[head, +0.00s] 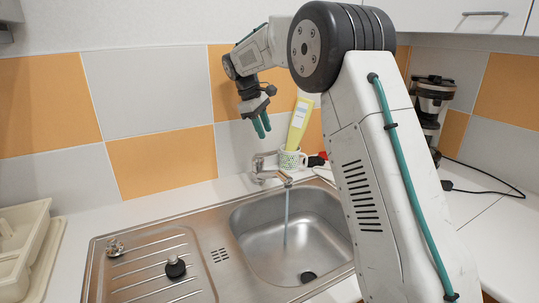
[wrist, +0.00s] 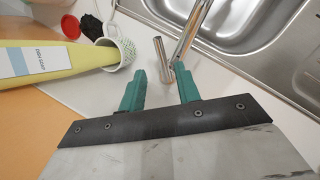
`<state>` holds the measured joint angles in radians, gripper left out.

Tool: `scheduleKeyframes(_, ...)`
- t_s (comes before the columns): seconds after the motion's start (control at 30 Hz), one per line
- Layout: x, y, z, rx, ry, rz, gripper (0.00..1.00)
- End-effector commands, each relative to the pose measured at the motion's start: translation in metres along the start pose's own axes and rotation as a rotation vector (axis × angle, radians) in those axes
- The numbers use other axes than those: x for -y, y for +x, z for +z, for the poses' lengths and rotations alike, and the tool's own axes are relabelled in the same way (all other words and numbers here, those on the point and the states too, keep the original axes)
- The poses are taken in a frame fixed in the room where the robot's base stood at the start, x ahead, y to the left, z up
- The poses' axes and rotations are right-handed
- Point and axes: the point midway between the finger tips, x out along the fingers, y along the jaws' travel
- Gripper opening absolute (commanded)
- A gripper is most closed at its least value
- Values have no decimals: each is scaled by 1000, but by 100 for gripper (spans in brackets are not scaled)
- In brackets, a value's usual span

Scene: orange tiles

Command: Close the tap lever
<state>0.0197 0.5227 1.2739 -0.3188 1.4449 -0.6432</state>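The chrome tap (head: 266,176) stands at the back rim of the steel sink, and a stream of water (head: 286,215) runs from its spout. A short upright metal piece, seemingly the lever (head: 258,163), shows at its left. In the wrist view the lever (wrist: 162,60) is a short chrome bar beside the long spout (wrist: 192,32). My gripper (head: 262,127) is above and behind the tap, pointing down, with teal fingers apart and nothing between them. In the wrist view its fingertips (wrist: 158,80) are spread, and the lever appears beyond the gap, seemingly not touched.
A yellow dish soap bottle (head: 299,122) stands in a patterned white cup (head: 290,160) right of my gripper. A red and black item (head: 317,160) lies beside it. The tiled wall (head: 160,160) is close behind. A black stopper (head: 175,267) sits on the drainboard.

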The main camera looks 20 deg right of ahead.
Motion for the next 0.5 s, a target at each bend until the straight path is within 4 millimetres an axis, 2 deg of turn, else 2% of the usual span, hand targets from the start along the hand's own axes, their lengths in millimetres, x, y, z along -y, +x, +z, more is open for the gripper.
scheduleKeyframes(0.23, 0, 0, 0, 0, 0, 0, 33)
scheduleKeyframes(0.33, 4, 3, -7, 3, -11, -1, 5)
scheduleKeyframes(0.37, 4, 1, -14, -1, -16, 5, 0)
scheduleKeyframes(0.5, 0, -30, -31, 23, -23, 24, 0)
